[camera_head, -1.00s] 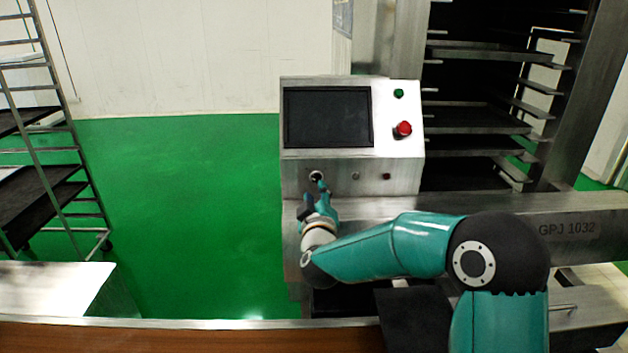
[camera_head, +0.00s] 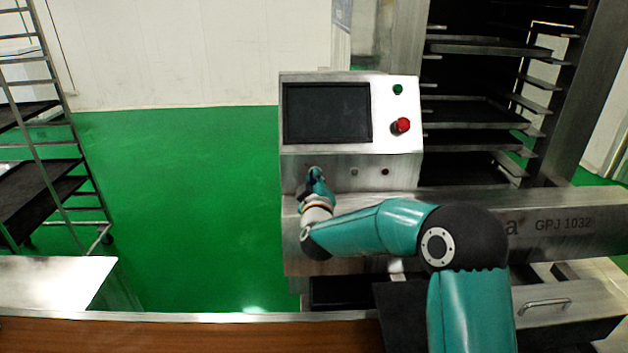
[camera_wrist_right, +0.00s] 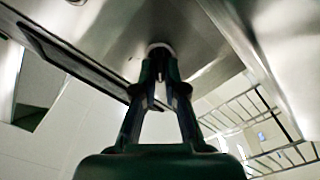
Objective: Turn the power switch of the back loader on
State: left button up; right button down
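The back loader's control box (camera_head: 300,160) stands in the middle of the head view. Its power switch is a round knob low on the left of the front panel, mostly hidden in the head view behind my right gripper (camera_head: 315,178). In the right wrist view the switch (camera_wrist_right: 160,48) shows as a dark knob with a pale ring. The two fingers of my right gripper (camera_wrist_right: 161,72) come together on it, with little gap between the tips. Which way the knob points is hidden. My left gripper is in neither view.
The box carries a dark screen (camera_head: 327,113), a green button (camera_head: 398,89) and a red stop button (camera_head: 401,125). A small dark-red button (camera_head: 385,172) is on the lower panel. A tray rack (camera_head: 50,150) stands left, with clear green floor (camera_head: 190,200) between.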

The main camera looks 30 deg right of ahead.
jog(key=shift+a, duration=0.2)
jog(key=shift+d, duration=0.1)
jog(key=shift+f, duration=0.1)
jog(key=m+b, duration=0.3)
jog(key=b, duration=0.1)
jog(key=shift+f+m, duration=0.1)
jog(key=shift+m, duration=0.2)
jog(key=m+b, duration=0.5)
jog(key=m, duration=0.1)
jog(key=shift+d, duration=0.15)
jog(key=m+b, duration=0.3)
jog(key=m, duration=0.1)
jog(key=shift+s+d+m, duration=0.1)
jog(key=shift+m, duration=0.3)
jog(key=shift+d+r+m+b, duration=0.15)
jog(key=shift+m+b, duration=0.3)
jog(key=shift+m, duration=0.4)
jog(key=shift+a+r+m+b, duration=0.1)
jog(key=shift+m+b, duration=0.3)
jog(key=shift+m, duration=0.45)
